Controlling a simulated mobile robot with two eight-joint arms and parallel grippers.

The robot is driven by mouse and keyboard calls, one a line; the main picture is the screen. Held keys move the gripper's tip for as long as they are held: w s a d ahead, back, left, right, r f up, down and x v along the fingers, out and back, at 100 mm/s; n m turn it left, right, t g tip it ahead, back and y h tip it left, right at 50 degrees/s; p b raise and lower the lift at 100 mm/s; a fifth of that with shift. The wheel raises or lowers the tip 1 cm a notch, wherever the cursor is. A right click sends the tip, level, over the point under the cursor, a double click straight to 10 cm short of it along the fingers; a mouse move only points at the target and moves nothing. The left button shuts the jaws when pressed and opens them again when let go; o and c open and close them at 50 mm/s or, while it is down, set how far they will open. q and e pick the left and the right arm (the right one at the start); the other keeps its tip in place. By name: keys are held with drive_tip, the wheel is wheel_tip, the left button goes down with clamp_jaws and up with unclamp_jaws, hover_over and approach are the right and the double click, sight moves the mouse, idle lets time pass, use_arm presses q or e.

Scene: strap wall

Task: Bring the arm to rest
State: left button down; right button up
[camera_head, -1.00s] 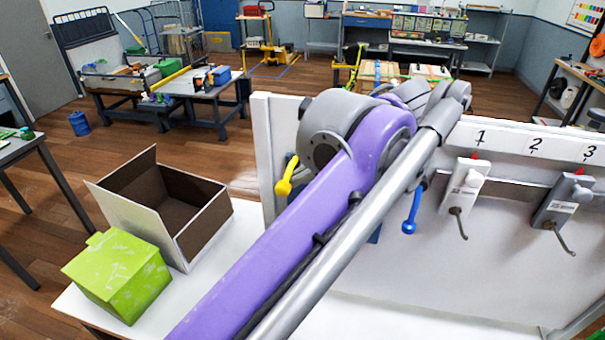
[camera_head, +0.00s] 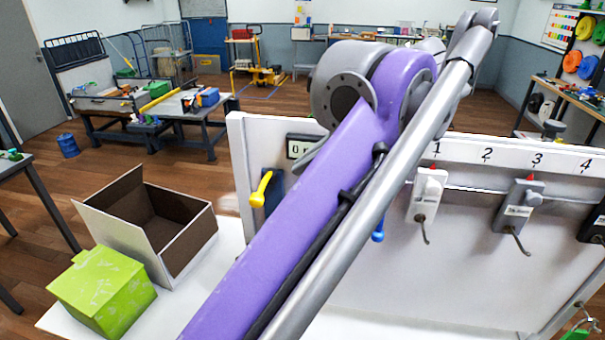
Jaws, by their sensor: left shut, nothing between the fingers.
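My left arm (camera_head: 320,200), purple with a grey tube along it, rises from the bottom middle to the upper right. It stands in front of the white panel (camera_head: 460,270) and covers part of it. Its big grey joint is above the panel's top edge. My left gripper is shut and holds nothing; its fingertips are mostly hidden behind the arm. My right gripper is not in view.
The panel carries numbered grey devices with hooks (camera_head: 427,197) (camera_head: 517,207), a yellow handle (camera_head: 261,190), a blue handle (camera_head: 378,232) and a small display (camera_head: 300,146). An open box (camera_head: 122,243) and a green box (camera_head: 103,290) stand at left.

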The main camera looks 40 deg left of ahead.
use_arm(q)
drive_tip(key=shift+w+d+r, duration=0.15)
idle(0.5)
drive_tip(key=d+f+n+t+h, duration=0.2)
drive_tip(key=d+f, duration=0.3)
drive_tip(key=f, duration=0.7)
drive_tip(key=s+d+f+n+t+h, duration=0.1)
drive_tip(key=d+f+n+t+h, duration=0.2)
drive_tip(key=f, duration=1)
drive_tip(key=s+d+f+n+t+h, duration=0.1)
drive_tip(key=d+f+n+h, duration=0.3)
drive_tip(key=f, duration=0.9)
drive_tip(key=d+n+t, duration=0.1)
drive_tip(key=d, duration=0.1)
drive_tip(key=shift+s+d+t, duration=0.15)
drive_tip(key=shift+d+t, duration=0.15)
drive_tip(key=shift+d, duration=0.1)
